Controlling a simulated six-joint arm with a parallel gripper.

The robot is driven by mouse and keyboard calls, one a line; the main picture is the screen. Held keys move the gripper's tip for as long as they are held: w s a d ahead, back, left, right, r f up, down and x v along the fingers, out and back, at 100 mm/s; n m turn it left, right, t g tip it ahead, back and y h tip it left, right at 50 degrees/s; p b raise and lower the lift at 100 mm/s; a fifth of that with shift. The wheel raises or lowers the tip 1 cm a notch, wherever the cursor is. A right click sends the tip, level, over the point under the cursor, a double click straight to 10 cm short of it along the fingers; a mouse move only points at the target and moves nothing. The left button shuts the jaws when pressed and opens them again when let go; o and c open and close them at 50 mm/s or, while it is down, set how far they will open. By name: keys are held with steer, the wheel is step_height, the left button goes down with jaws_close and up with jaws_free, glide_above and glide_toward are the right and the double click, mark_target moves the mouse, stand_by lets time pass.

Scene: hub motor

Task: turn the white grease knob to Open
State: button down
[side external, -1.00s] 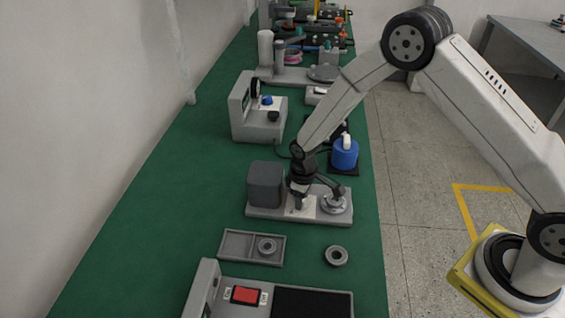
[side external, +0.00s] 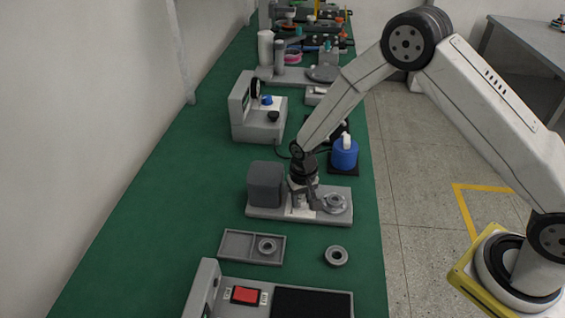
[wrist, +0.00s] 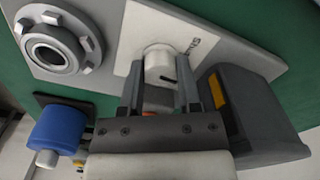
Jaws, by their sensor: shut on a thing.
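The white grease knob (wrist: 160,66) stands on a white label plate on a grey base. My gripper (wrist: 160,88) is shut on the knob, with one finger on each side of it. A black pointer mark shows on the knob, and part of the printing on the plate shows beside it; I cannot read the word for sure. In the side external view my gripper (side external: 301,205) points down at the plate, and its fingers mostly hide the knob.
On the same grey base (side external: 268,213) a dark grey block (side external: 265,184) stands left of my gripper and a round flanged hub (side external: 335,203) right of it. A blue bottle (side external: 344,154) stands behind. A tray (side external: 235,244) and a loose ring (side external: 336,256) lie in front.

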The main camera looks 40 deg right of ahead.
mark_target(301, 199)
steer(key=m, duration=0.6)
steer(key=shift+m, duration=0.4)
steer(key=c, duration=0.6)
jaws_free()
steer(key=shift+r, duration=3.9)
